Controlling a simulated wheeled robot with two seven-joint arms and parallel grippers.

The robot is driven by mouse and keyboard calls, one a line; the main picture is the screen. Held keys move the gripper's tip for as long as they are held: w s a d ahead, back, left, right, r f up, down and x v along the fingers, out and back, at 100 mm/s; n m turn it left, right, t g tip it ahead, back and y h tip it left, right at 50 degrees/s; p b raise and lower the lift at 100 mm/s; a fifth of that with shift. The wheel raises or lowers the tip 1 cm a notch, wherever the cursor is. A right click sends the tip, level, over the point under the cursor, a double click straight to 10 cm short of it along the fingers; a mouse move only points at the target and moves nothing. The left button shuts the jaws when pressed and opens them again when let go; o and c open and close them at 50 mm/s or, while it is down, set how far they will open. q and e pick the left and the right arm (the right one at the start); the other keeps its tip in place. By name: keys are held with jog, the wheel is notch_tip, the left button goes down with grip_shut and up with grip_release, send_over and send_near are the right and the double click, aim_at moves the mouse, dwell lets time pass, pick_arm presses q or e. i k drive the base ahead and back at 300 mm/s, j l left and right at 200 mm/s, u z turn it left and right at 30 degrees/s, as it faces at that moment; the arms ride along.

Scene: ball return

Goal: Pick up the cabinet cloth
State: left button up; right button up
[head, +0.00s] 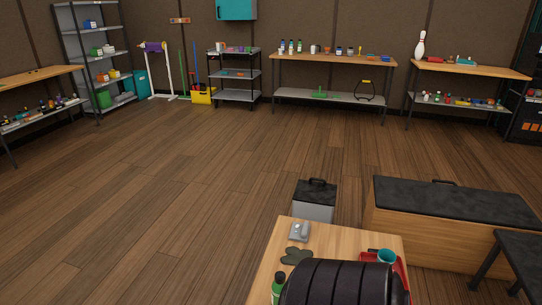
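I cannot make out a cloth that is clearly the cabinet cloth. A purple cloth-like item (154,47) hangs over a white stand (147,72) at the back left, far from me. A teal wall cabinet (235,9) is at the top of the view, cut off by the frame edge; its inside is not visible. A dark crumpled item (297,256) lies on the near wooden table (263,262); it is too small to tell what it is. Neither of my grippers is in view.
A dark ridged object (340,283) covers the near table's front. A grey box (314,206) and a black-topped wooden chest (450,204) stand behind it. A grey shelf cart (235,73) and workbenches (333,60) line the back wall. The middle floor is clear.

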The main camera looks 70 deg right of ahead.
aim_at(299, 231)
jog(key=i+j+u, duration=0.25)
jog(key=i+j, duration=0.4)
jog(key=i+j+u, duration=0.3)
jog(key=i+j, duration=0.35)
jog(key=i+l+z, duration=0.15)
jog(key=i+z, duration=0.2)
jog(key=i, duration=0.2)
jog(key=i+z, duration=0.35)
jog(key=i, duration=0.15)
jog(key=i+j+z, duration=0.2)
jog(key=i+z, duration=0.15)
jog(key=i, duration=0.2)
jog(key=i+j+z, duration=0.35)
jog(key=i, duration=0.15)
jog(key=i+l+z, duration=0.6)
jog(key=i+z, duration=1.15)
jog(key=i+j+z, duration=0.2)
jog(key=z, duration=0.2)
jog(key=i+l+z, duration=0.2)
jog(key=i+z, duration=0.15)
jog(key=i, duration=0.3)
jog(key=i+z, duration=0.4)
jog(key=i, duration=0.3)
